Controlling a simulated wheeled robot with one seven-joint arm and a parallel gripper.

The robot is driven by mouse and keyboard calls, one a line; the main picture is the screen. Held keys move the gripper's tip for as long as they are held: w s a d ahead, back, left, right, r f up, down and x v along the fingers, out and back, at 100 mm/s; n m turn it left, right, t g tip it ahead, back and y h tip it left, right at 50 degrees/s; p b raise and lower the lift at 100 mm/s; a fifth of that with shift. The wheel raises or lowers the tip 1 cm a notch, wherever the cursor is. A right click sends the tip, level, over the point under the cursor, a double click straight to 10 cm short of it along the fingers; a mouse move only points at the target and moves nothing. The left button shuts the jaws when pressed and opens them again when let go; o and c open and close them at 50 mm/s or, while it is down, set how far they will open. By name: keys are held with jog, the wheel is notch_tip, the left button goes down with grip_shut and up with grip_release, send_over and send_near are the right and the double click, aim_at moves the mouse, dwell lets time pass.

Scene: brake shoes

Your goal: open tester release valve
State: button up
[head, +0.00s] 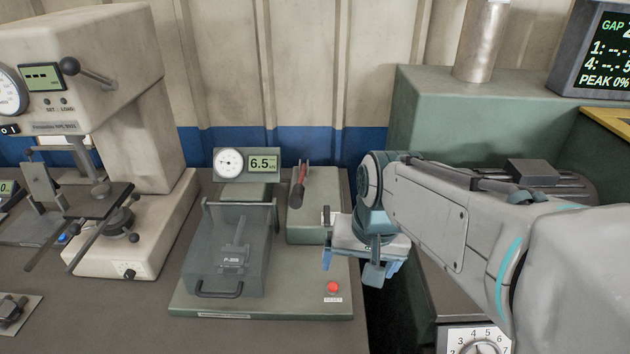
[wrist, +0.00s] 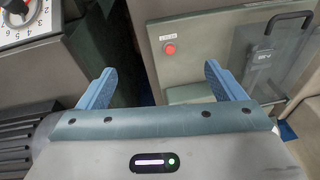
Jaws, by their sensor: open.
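The tester (head: 260,303) is a grey-green plate on the bench with a gauge and a display (head: 263,164) reading 6.5. A red button (head: 333,287) sits at the front right of the plate and shows in the wrist view (wrist: 170,48). A clear-covered box (head: 228,250) with a front handle holds a part. My gripper (head: 362,262) hangs by the plate's right edge, its blue fingers (wrist: 160,88) apart and empty.
A cream hardness-type machine (head: 100,130) stands at the left. A green machine (head: 430,110) with a dial (head: 478,342) stands at the right, with a dark gap between it and the tester's bench. A wall is behind.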

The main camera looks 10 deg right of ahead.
jog(key=w+d+r+m+g+y, duration=0.15)
jog(key=w+r+m, duration=0.25)
jog(key=w+m, duration=0.7)
jog(key=m+y, duration=0.3)
jog(key=m, duration=0.3)
send_near(328, 214)
jog(key=shift+h, duration=0.25)
jog(key=x, duration=0.4)
jog(key=b+x, duration=0.1)
jog(key=x, duration=0.3)
jog(key=shift+a+r, duration=0.1)
jog(key=shift+a, duration=0.15)
jog(key=shift+c, duration=0.3)
jog(key=c, duration=0.9)
